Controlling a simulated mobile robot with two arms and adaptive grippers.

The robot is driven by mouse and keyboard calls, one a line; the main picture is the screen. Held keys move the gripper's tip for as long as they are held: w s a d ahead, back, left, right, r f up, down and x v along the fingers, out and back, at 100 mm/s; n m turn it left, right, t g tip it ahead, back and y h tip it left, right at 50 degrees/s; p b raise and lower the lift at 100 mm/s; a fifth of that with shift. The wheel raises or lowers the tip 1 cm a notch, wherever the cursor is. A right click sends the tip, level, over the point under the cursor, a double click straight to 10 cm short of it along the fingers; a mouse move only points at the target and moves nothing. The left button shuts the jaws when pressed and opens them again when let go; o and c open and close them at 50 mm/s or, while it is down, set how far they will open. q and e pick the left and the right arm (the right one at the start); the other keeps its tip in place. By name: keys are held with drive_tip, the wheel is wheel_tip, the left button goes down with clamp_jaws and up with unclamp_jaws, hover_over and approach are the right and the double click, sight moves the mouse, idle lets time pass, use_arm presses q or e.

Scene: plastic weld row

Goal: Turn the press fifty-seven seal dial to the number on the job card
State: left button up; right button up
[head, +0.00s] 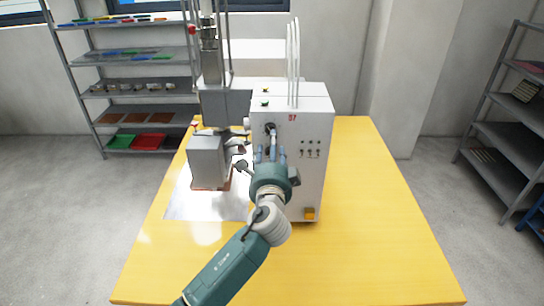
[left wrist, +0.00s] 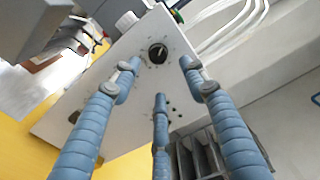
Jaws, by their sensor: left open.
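The press (head: 312,165) is a white cabinet with a grey welding head, standing on a yellow table. A small red marking, too small to read surely, is on its front panel. The round black seal dial (left wrist: 158,53) with a pale pointer line shows on the panel in the left wrist view, and partly in the head view (head: 270,127). Its numbers are too small to read. My left gripper (head: 270,152) has its blue fingers spread open towards the panel, just short of the dial. In the left wrist view the fingers (left wrist: 158,76) surround the dial's picture without touching it. I cannot make out a job card.
The grey press head (head: 208,158) stands close left of my gripper. The yellow table (head: 380,220) is clear at right. Shelves (head: 130,88) stand behind.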

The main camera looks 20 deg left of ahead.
use_arm(q)
drive_tip(key=v, duration=0.5)
drive_tip(key=shift+w, duration=0.1)
